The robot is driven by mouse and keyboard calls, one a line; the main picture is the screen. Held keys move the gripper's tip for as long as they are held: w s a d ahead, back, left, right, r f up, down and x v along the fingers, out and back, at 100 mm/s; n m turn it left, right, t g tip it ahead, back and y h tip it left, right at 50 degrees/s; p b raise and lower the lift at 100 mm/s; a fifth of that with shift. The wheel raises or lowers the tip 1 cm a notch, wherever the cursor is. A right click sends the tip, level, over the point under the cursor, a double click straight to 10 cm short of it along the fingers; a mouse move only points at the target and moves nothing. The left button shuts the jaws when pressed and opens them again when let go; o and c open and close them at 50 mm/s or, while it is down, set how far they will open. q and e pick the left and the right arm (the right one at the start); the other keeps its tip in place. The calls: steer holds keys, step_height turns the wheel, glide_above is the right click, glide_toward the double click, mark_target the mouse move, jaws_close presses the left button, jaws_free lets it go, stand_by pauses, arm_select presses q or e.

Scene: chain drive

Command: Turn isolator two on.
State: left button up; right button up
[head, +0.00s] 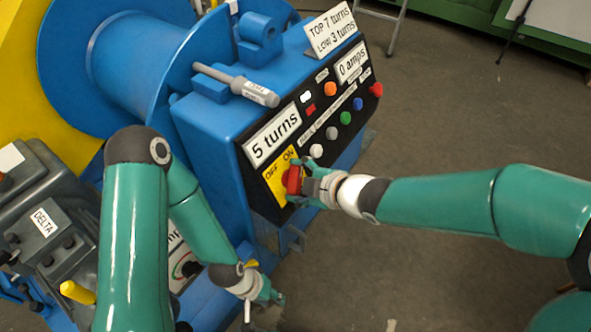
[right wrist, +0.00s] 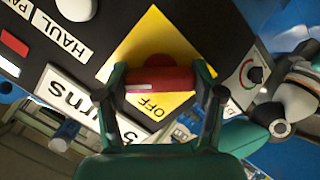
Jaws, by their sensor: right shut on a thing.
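A red rotary handle (head: 292,182) sits on a yellow plate (head: 274,186) marked OFF and ON, at the near end of the black control panel. No number shows on the plate, so I cannot tell which isolator it is. My right gripper (head: 302,178) is shut on the red handle. In the right wrist view, its fingers flank the red handle (right wrist: 160,79), with OFF readable on the yellow plate (right wrist: 158,30) below it; ON is hidden there. My left gripper (head: 266,293) hangs low beside the blue machine, apart from the handle; its jaw opening is unclear.
The black panel (head: 331,134) carries several coloured buttons and white labels reading "5 turns" (head: 272,135) and "0 amps" (head: 352,63). A grey lever (head: 235,84) sticks out above it. A blue drum stands behind, and a grey DELTA box (head: 48,228) is at left.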

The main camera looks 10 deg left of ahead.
arm_select(q)
steer(key=shift+r, duration=0.3)
arm_select(e)
steer(key=shift+d+f, duration=0.1)
steer(key=shift+f, duration=0.05)
steer(key=o, duration=1.1)
steer(key=shift+o, duration=0.2)
steer(key=shift+d+r, duration=0.1)
steer(key=shift+r, duration=0.2)
steer(key=v, duration=1.1)
steer(key=shift+d, duration=0.2)
steer(key=shift+s+r, duration=0.1)
